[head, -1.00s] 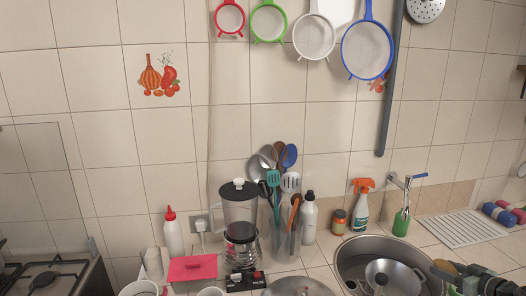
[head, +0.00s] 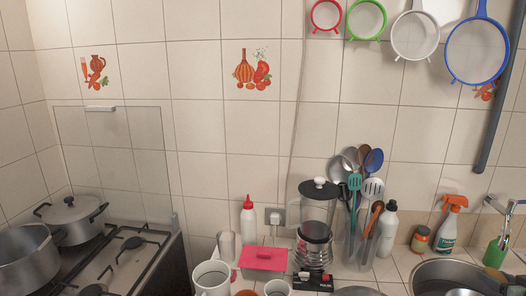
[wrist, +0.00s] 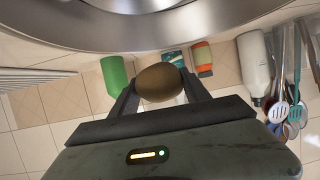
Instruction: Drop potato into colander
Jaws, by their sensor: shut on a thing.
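The potato (wrist: 160,83) is a brown oval in the wrist view. My gripper (wrist: 158,88) is shut on it, with a dark finger on either side. The potato is held above the counter area, close to a large curved metal rim. In the head view my gripper is almost entirely outside the picture at the lower right. I cannot pick out a colander on the counter with certainty. Round strainers with red (head: 327,16), green (head: 367,20), white (head: 414,36) and blue (head: 478,52) rims hang on the wall.
The metal sink (head: 425,268) is at the lower right, beside a spray bottle (head: 451,226) and a green soap bottle (head: 496,254). The stove with pots (head: 72,220) is left.

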